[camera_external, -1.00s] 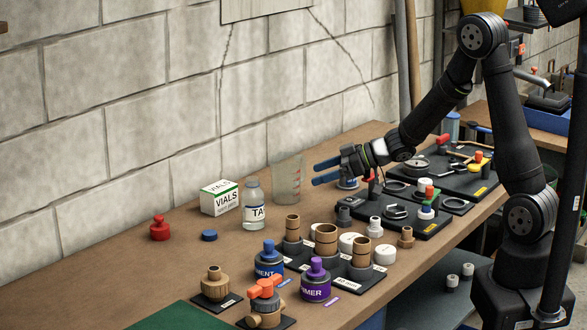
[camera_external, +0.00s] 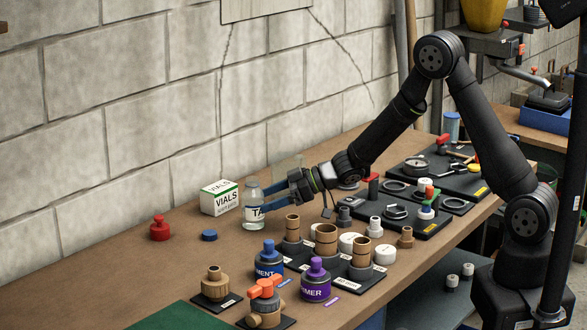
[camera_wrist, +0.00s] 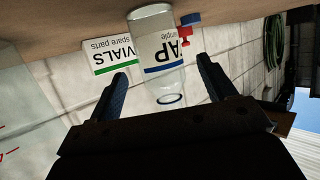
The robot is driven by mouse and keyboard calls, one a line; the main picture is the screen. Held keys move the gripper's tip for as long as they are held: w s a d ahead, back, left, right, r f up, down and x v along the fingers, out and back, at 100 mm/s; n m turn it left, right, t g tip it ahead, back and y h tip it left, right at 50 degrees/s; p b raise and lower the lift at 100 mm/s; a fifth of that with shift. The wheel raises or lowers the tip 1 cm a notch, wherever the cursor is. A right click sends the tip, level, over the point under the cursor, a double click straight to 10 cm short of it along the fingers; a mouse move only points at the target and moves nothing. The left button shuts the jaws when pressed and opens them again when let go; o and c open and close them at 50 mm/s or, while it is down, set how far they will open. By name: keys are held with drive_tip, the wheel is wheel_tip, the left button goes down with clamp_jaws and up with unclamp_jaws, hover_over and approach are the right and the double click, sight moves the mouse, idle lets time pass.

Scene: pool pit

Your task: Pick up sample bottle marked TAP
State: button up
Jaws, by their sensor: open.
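The sample bottle (camera_external: 253,221) is clear, with a white label that reads "TA" in the external view; it stands upright on the bench. In the wrist view the bottle (camera_wrist: 163,80) appears upside down, its label showing "AP". My gripper (camera_external: 268,194) is open at the bottle's right side in the external view. In the wrist view my gripper's blue fingers (camera_wrist: 163,86) lie on either side of the bottle, with gaps visible on both sides.
A white and green VIALS box (camera_external: 220,198) stands just behind and left of the bottle. A clear beaker (camera_external: 287,170) is partly hidden behind my gripper. Brown fittings (camera_external: 326,240) stand in front.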

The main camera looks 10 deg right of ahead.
sight(253, 195)
drive_tip(key=x, duration=0.5)
drive_tip(key=c, duration=1.2)
drive_tip(key=shift+o, duration=0.2)
drive_tip(key=shift+r, duration=0.15)
drive_tip(key=shift+r, duration=1.2)
drive_tip(key=w+d+r, duration=0.5)
drive_tip(key=d+r, duration=0.3)
drive_tip(key=d, duration=0.2)
drive_tip(key=shift+w, duration=0.25)
drive_tip(key=shift+r, duration=0.1)
idle(0.3)
